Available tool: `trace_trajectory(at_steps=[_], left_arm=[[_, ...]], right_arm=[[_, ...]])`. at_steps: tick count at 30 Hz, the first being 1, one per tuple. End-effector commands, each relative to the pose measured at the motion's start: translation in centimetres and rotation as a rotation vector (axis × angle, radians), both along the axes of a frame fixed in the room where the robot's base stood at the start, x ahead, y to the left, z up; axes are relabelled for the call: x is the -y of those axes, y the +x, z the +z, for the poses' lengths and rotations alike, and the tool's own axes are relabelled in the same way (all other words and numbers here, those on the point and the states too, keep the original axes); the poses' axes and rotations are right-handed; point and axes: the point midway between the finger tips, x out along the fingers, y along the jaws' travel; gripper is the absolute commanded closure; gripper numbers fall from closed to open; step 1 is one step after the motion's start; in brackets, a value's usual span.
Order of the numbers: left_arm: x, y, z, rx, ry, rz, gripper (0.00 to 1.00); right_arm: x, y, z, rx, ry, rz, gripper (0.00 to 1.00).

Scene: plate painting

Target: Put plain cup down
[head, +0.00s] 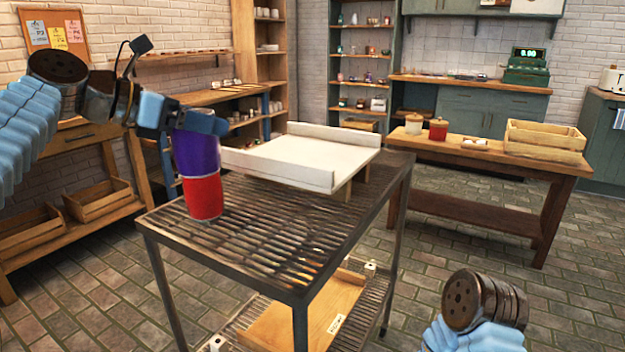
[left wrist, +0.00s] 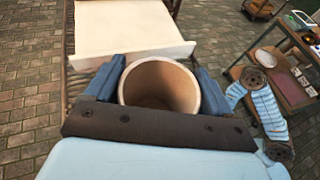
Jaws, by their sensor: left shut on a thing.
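My right gripper is out of view; only part of my right arm shows.
A white board with raised sides (head: 300,155) sits on the table behind and right of the cup. The front slats are clear. A wooden board (head: 300,312) lies on the lower shelf. A wooden bench (head: 450,152) with jars and crates stands at the back right.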

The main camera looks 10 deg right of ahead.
Motion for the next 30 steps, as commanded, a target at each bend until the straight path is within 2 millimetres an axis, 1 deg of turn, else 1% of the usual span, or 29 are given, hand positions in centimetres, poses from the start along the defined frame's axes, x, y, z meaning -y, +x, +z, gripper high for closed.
trace_trajectory(at_steps=[2, 10, 12, 15, 18, 22, 24, 27, 30], left_arm=[[1.4, -0.5, -0.5, -0.001, -0.001, -0.006, 0.58], [8.6, -2.3, -3.8, 0.0, 0.001, -0.008, 0.58], [9.8, -2.5, -5.5, -0.004, 0.001, -0.005, 0.58], [11.2, -2.7, -7.3, -0.002, 0.001, -0.003, 0.58], [12.0, -2.9, -8.3, 0.0, 0.0, -0.002, 0.58], [12.7, -3.0, -9.2, -0.001, 0.0, -0.002, 0.58], [13.3, -3.2, -10.3, -0.001, 0.002, -0.003, 0.58], [13.1, -3.1, -12.1, 0.0, 0.0, -0.001, 0.58], [13.2, -3.1, -12.8, 0.001, -0.001, -0.001, 0.58]], right_arm=[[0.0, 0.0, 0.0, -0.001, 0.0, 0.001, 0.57], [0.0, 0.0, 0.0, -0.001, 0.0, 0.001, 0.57], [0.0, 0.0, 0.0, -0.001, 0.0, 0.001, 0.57], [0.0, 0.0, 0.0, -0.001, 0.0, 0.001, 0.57], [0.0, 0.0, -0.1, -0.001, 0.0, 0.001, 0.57], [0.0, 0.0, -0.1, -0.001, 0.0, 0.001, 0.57], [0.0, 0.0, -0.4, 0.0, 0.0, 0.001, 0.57], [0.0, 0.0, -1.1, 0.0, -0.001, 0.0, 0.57], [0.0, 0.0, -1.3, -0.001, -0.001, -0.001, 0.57]])
